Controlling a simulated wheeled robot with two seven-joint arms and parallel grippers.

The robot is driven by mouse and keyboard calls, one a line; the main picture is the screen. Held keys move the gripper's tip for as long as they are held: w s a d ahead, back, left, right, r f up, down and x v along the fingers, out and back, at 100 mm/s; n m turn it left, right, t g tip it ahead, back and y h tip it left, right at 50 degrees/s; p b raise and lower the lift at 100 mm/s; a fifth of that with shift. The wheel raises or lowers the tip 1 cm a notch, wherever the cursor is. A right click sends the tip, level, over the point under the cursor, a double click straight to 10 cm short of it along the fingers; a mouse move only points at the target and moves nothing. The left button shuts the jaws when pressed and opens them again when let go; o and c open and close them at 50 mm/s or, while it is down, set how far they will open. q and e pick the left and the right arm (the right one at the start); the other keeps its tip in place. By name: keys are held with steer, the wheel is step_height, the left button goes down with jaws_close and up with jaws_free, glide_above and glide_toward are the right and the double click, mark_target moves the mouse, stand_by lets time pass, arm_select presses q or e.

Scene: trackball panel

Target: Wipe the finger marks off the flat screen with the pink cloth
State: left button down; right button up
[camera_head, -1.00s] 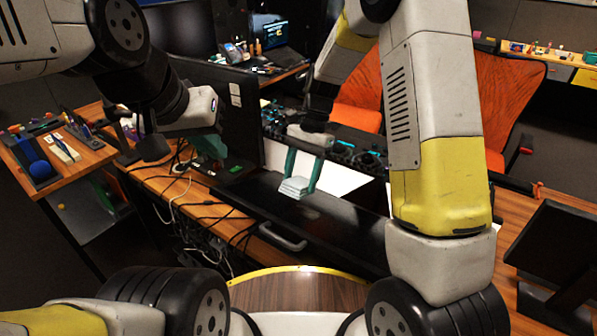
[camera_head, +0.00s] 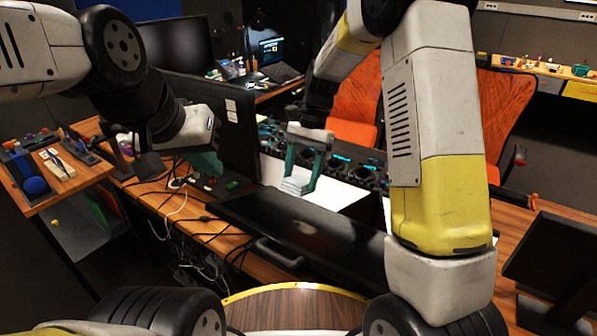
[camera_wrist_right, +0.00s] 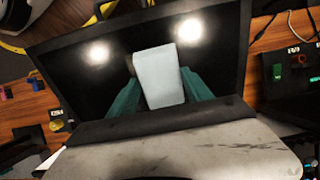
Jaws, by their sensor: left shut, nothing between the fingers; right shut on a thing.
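My right gripper (camera_head: 299,186) is shut on a folded cloth (camera_head: 296,185). The cloth looks pale grey-white here rather than pink. In the head view it appears at the far edge of the dark flat screen (camera_head: 275,215), which lies tilted back. A faint dull smear shows on the screen (camera_head: 309,228). In the right wrist view the cloth (camera_wrist_right: 162,78) hangs between the green fingers in front of the black screen (camera_wrist_right: 70,75); I cannot tell whether it touches. My left gripper (camera_head: 207,163) is shut and empty, beside the back of an upright monitor.
A handle (camera_head: 278,253) sits at the near edge of the screen. A white sheet (camera_head: 335,192) and a control panel with lit dials (camera_head: 345,165) lie behind. Loose cables (camera_head: 205,225) run along the left. Another dark monitor (camera_head: 555,265) stands at the right.

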steer(key=shift+f, duration=0.1)
stand_by(0.5)
steer(key=shift+x, duration=3.3)
steer(key=shift+x, duration=1.05)
steer(key=shift+s+d, duration=0.5)
steer(key=shift+d, duration=0.3)
steer(key=shift+s+d, duration=0.55)
steer(key=shift+d, duration=0.2)
steer(key=shift+s+d, duration=0.55)
steer(key=shift+d, duration=0.2)
steer(key=shift+s+d, duration=0.55)
steer(key=shift+d, duration=0.15)
steer(key=shift+w, duration=0.1)
